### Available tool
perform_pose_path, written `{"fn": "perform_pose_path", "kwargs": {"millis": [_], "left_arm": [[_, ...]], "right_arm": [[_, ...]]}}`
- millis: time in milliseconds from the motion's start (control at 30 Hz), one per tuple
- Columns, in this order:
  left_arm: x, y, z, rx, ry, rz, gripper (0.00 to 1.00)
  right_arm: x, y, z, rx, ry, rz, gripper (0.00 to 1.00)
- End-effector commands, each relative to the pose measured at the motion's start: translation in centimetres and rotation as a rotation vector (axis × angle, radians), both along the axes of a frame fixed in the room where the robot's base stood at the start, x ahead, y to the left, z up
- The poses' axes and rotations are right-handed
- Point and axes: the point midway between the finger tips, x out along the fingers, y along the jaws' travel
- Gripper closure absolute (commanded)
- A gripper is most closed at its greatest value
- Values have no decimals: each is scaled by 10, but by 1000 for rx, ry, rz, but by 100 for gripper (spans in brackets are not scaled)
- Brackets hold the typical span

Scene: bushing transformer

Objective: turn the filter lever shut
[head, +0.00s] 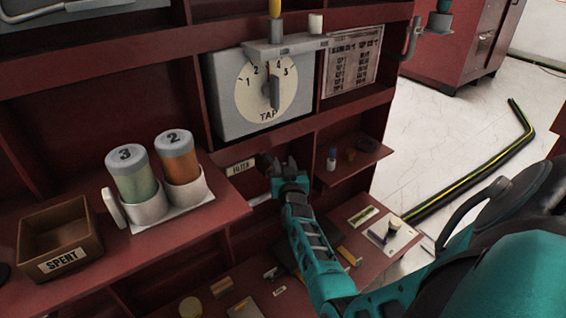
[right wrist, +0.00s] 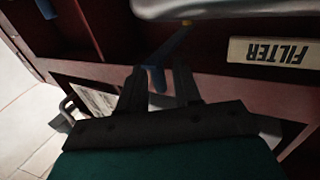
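The filter lever (right wrist: 172,50) is a blue bar in the right wrist view, slanting below a pale rounded body. My right gripper (head: 280,165) is in front of the cabinet, just right of the label, and hides most of the lever in the head view. In the right wrist view its two dark fingers (right wrist: 158,78) are apart, with the lever's lower end between their tips. I cannot tell whether they touch it. My left gripper is not in view.
A TAP dial box (head: 225,95) is above my right gripper. Left are two canisters in a white holder (head: 145,212) and a SPENT box (head: 85,235). A small shelf (head: 350,172) is close on the right. Small parts lie on the lower shelf.

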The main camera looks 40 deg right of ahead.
Motion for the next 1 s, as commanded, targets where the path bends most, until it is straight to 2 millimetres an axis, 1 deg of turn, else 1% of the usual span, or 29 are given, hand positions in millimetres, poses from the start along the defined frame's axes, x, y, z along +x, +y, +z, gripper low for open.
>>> {"fn": "perform_pose_path", "kwargs": {"millis": [267,600,1000], "left_arm": [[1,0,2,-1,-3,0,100],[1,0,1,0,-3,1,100],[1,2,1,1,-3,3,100]], "right_arm": [[0,0,0,0,0,0,68],[0,0,0,0,0,0,100],[0,0,0,0,0,0,100]]}}
